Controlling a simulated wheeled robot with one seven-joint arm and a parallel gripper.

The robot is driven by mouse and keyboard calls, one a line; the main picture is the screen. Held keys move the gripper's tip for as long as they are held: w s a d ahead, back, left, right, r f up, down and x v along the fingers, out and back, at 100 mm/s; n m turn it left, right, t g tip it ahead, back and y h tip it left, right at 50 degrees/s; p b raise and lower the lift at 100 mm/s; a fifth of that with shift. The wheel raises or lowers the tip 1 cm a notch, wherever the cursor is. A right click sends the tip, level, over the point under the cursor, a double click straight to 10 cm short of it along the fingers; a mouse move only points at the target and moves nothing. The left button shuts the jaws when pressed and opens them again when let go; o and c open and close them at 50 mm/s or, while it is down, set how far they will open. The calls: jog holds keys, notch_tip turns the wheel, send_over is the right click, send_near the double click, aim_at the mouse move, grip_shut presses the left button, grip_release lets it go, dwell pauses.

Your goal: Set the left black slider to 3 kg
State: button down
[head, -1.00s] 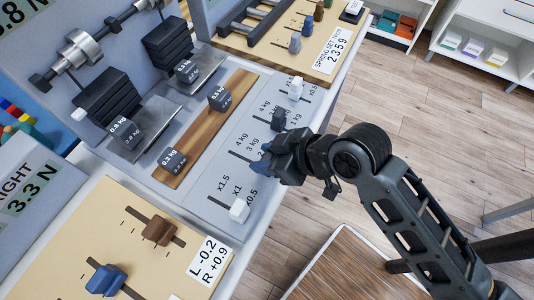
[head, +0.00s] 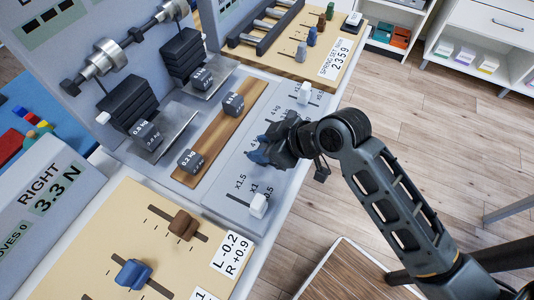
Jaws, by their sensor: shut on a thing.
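The grey console panel (head: 223,183) carries two kg scales side by side. My gripper (head: 261,152) is over the left scale, its bluish fingertips low against the panel, shut on the left black slider. The slider is hidden between the fingers, so its exact mark cannot be read. The fingers and wrist cover much of the left scale. The right black slider is hidden behind my gripper.
A white knob (head: 258,205) is by x0.5 at the near end; another white knob (head: 304,93) is at the far end. Dark weight cubes stand on a wooden strip (head: 214,137) to the left. A board with a blue knob (head: 133,274) and brown knob (head: 183,225) is nearer.

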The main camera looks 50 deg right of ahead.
jog(key=shift+w+a, duration=0.1)
jog(key=shift+w, duration=0.5)
jog(key=c, duration=0.7)
grip_release()
jog(key=shift+b+v, duration=0.3)
jog(key=shift+v, duration=3.6)
